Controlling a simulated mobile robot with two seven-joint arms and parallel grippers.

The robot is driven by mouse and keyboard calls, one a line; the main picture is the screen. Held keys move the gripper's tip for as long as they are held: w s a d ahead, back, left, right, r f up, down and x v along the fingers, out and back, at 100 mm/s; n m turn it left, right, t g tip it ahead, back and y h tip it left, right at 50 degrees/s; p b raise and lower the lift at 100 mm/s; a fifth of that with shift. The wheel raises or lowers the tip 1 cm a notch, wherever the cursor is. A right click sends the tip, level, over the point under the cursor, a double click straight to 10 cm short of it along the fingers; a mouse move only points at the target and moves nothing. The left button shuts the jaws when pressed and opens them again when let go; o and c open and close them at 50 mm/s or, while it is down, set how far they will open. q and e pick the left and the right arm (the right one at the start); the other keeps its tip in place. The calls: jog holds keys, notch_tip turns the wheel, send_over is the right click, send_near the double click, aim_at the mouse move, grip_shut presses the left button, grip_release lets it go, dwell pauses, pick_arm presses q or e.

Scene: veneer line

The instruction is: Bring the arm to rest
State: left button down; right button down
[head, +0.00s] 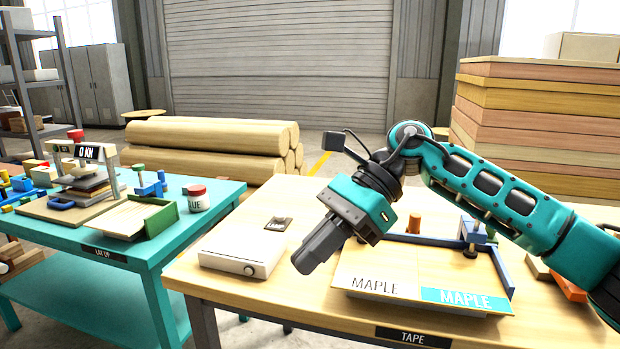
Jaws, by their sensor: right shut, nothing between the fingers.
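My right arm (500,190) reaches in from the right over the wooden table marked TAPE (210,290). My right gripper (303,262) points down and to the left, shut and empty, above the table between a white box and the maple sheets. It appears clear of both. My left gripper is not in view.
The maple sheets (375,285) lie in a blue-edged fixture (500,268) partly behind my arm. A white box (240,255) and a small dark tag (278,224) lie to the left. A teal table (230,190) with a press (85,175) and glue jar (196,198) stands further left.

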jog(key=s+a+f+m+t+y, duration=0.15)
jog(key=a+m+y, duration=0.45)
jog(key=m+y, duration=0.6)
jog(key=w+d+f+m+t+h+p, duration=0.1)
jog(key=d+f+m+t+h, duration=0.5)
jog(key=m+t, duration=0.65)
jog(key=w+d+f+m+t+h+p, duration=0.2)
jog(key=d+f+m+t, duration=0.45)
jog(key=m, duration=1.15)
jog(key=s+d+f+m+g+h, duration=0.1)
jog(key=s+d+f+m+h, duration=0.2)
jog(key=f, duration=0.4)
jog(key=s+d+f+m+g+h, duration=0.2)
jog(key=s+d+f+m+h, duration=0.2)
jog(key=s+f+m, duration=0.2)
jog(key=s+d+f+m+g+h, duration=0.2)
jog(key=s+d+f+m+h, duration=0.2)
jog(key=s+f, duration=0.3)
notch_tip(320, 180, down, 2)
jog(key=shift+s+f+m+b, duration=0.15)
jog(key=shift+m+b, duration=0.2)
jog(key=shift+m, duration=0.3)
